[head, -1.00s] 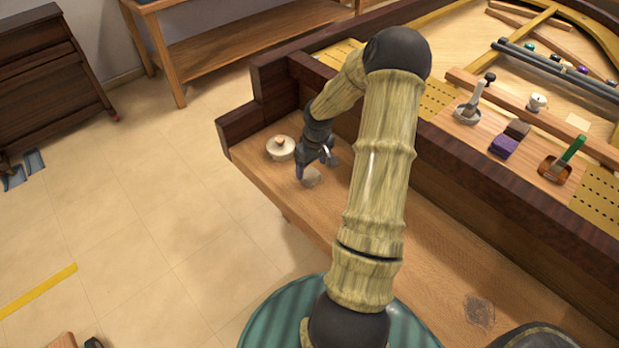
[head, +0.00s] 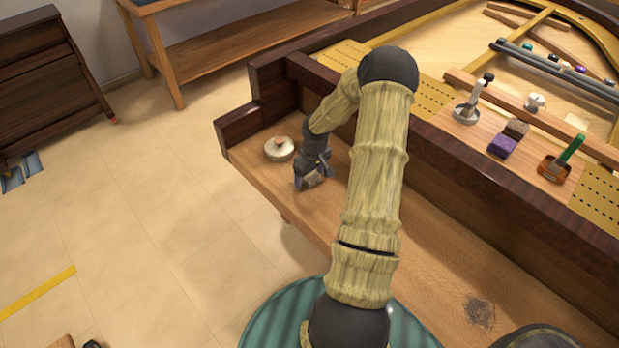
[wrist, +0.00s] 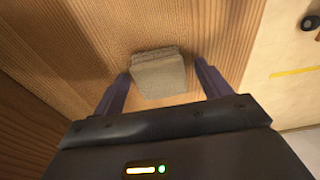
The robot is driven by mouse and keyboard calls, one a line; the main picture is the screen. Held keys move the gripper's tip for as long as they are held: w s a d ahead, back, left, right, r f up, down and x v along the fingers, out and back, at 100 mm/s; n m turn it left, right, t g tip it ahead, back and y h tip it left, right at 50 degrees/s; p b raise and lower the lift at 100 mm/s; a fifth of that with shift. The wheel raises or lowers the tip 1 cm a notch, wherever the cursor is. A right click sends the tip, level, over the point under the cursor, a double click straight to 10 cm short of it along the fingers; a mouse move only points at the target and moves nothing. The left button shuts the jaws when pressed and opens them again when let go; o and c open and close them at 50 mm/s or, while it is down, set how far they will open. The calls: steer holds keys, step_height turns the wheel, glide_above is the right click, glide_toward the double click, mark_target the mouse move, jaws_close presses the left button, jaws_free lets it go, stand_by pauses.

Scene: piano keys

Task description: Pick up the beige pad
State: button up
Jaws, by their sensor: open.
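The beige pad (wrist: 158,74) is a small, rough-looking block on the wooden shelf (wrist: 60,45). In the wrist view it lies between the two fingers of my gripper (wrist: 162,80), with a small gap visible on each side. My gripper is open. In the head view my gripper (head: 312,184) is low over the left part of the shelf, and the pad (head: 313,179) shows only partly between the fingers. Whether the pad touches a finger cannot be told from the head view.
A round cream object with a knob (head: 279,149) sits on the shelf just left of my gripper. A raised dark wooden edge (head: 240,125) closes the shelf's left end. Brushes and blocks, including a purple block (head: 502,147), stand on the higher ledge at right. The shelf's front right is mostly clear.

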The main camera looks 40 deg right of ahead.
stand_by(0.3)
steer(key=c, duration=1.1)
steer(key=shift+o, duration=0.2)
steer(key=shift+r, duration=0.15)
step_height(320, 180, up, 10)
steer(key=p, duration=0.1)
